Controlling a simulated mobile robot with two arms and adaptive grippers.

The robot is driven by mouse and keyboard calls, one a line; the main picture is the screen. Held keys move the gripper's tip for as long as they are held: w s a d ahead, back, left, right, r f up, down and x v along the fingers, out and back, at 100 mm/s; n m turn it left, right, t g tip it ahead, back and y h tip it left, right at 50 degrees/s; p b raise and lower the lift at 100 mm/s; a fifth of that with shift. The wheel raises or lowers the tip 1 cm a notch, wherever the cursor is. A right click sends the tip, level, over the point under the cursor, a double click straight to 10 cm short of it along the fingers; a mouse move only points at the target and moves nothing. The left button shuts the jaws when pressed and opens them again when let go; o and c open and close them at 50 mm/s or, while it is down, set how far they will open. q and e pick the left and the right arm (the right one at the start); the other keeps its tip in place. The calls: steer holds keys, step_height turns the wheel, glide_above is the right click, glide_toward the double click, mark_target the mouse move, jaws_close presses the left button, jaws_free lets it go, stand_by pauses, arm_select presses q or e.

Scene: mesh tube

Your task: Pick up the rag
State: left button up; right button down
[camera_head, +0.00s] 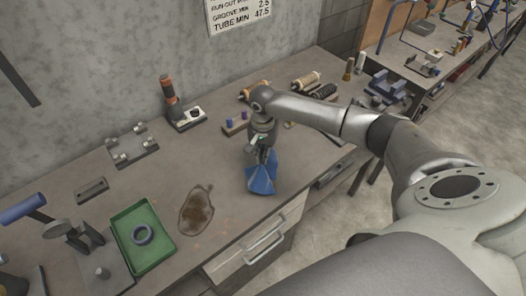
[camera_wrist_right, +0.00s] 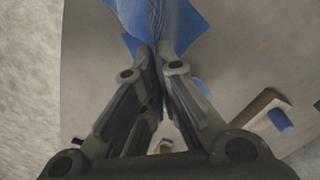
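The blue rag (camera_head: 261,180) is under my right gripper (camera_head: 260,152) near the front edge of the workbench in the head view. My right gripper points down, and its fingers are closed on the gathered upper part of the rag. In the right wrist view the fingertips (camera_wrist_right: 157,52) pinch the folded rag (camera_wrist_right: 175,22), and blue cloth spreads out past them. The cloth flares below the fingers; I cannot tell whether its lower edge touches the bench. My left gripper is not in view.
A dark stain (camera_head: 196,210) and a green tray (camera_head: 138,262) holding a blue ring (camera_head: 143,234) lie left of the rag on the workbench (camera_head: 150,175). Spools (camera_head: 305,82) lie farther back.

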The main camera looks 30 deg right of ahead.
arm_select(q)
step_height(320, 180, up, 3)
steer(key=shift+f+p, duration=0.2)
steer(key=shift+p, duration=0.5)
arm_select(e)
step_height(320, 180, up, 4)
steer(key=shift+r, duration=0.1)
step_height(320, 180, up, 9)
steer(key=shift+w, duration=0.1)
